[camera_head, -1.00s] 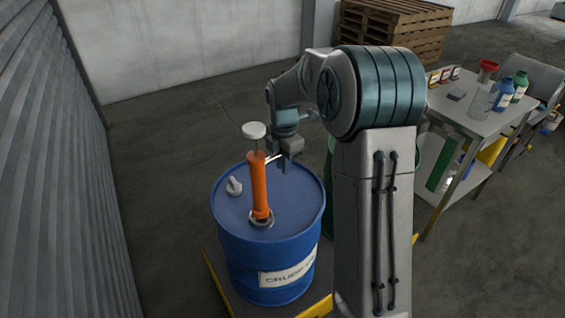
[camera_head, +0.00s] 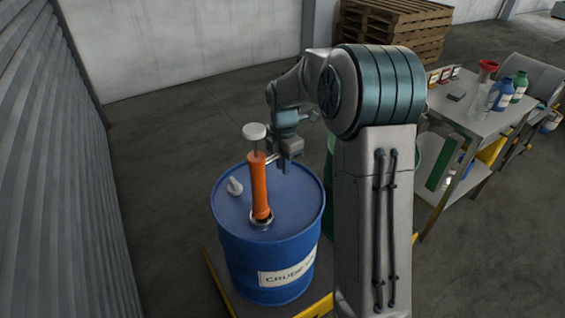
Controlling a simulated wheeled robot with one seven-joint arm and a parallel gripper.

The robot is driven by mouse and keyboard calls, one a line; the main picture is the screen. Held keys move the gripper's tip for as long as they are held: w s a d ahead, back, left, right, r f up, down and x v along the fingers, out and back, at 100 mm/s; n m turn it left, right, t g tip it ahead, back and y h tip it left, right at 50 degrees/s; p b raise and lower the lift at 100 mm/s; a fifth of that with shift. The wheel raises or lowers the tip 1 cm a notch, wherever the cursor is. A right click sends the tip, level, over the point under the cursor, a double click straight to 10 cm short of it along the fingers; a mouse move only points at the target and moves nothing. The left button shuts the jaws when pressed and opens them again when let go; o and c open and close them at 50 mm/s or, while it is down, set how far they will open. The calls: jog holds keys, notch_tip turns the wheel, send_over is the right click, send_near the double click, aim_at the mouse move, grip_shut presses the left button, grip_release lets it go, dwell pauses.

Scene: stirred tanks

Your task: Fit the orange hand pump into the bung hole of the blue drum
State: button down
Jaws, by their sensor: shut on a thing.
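The orange hand pump (camera_head: 260,187) stands nearly upright on the blue drum (camera_head: 270,250), with a white knob on top. Its lower end is at the ringed bung hole (camera_head: 262,219) near the front of the lid; how deep it sits cannot be told. My gripper (camera_head: 273,158) is at the upper part of the pump, reaching in from the right, and is shut on it. The fingertips are small and partly hidden by the pump.
A small light-grey fitting (camera_head: 234,186) lies on the lid left of the pump. The drum stands on a yellow-edged platform (camera_head: 313,308). A green drum (camera_head: 329,170) is partly hidden behind my arm. A table (camera_head: 470,118) with bottles stands right.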

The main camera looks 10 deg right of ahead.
jog(key=shift+f+b, duration=0.85)
jog(key=shift+f, duration=0.75)
jog(key=c, duration=1.3)
grip_release()
notch_tip(320, 180, up, 13)
jog(key=shift+d+p, duration=0.1)
jog(key=shift+p, duration=0.4)
jog(key=shift+r, duration=0.45)
